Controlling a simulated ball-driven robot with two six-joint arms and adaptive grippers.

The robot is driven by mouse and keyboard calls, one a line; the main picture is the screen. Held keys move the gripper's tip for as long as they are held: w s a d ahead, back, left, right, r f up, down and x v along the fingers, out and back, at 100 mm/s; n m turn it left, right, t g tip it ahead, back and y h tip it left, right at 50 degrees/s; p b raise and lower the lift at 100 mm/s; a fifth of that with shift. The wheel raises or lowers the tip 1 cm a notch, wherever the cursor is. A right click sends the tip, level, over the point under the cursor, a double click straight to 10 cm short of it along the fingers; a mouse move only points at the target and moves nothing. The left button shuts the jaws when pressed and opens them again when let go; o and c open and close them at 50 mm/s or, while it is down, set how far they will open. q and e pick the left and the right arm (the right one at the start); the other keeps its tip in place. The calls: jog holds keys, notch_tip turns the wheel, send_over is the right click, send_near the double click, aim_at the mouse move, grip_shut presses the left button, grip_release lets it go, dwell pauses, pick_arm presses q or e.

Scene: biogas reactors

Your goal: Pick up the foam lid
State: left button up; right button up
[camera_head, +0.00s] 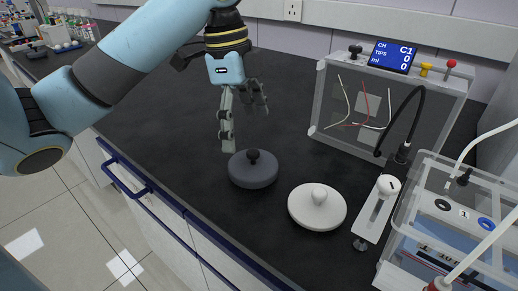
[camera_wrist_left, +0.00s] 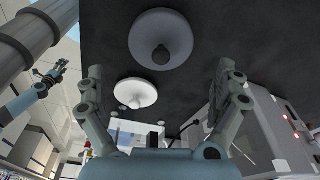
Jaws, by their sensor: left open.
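Two round knobbed lids lie on the black bench; I cannot tell which is the foam one. The dark grey lid (camera_head: 253,176) has a black knob and also shows at the top of the left wrist view (camera_wrist_left: 180,36). The white lid (camera_head: 317,212) has a white knob and lies to its right; it shows in the left wrist view (camera_wrist_left: 137,92) too. My left gripper (camera_head: 245,132) is open and empty above the grey lid, apart from it. My right gripper (camera_wrist_left: 52,74) shows small at the left of the left wrist view, its jaws unclear.
A white device with a knob (camera_head: 378,212) stands right of the white lid. A clear tank (camera_head: 440,212) is at the right, and a framed panel with a blue display (camera_head: 393,56) stands behind. A blue rail (camera_head: 165,200) runs along the front edge. The bench left of the lids is clear.

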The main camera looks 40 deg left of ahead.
aim_at(252, 151)
pick_arm(q)
jog(key=shift+d+f, duration=0.2)
jog(key=shift+f, duration=0.9)
jog(key=shift+w+f, duration=0.15)
jog(key=shift+f, duration=0.2)
jog(key=f, duration=0.2)
jog(key=d+f+b, duration=0.1)
jog(key=shift+w+f, duration=0.25)
jog(key=shift+f, duration=0.5)
pick_arm(e)
jog(key=shift+s+d+f, duration=0.3)
jog(key=shift+s+f, duration=0.25)
jog(key=shift+f, duration=0.25)
pick_arm(q)
jog(key=c, duration=0.9)
pick_arm(e)
jog(key=shift+s+a, duration=0.1)
jog(key=shift+s, duration=0.25)
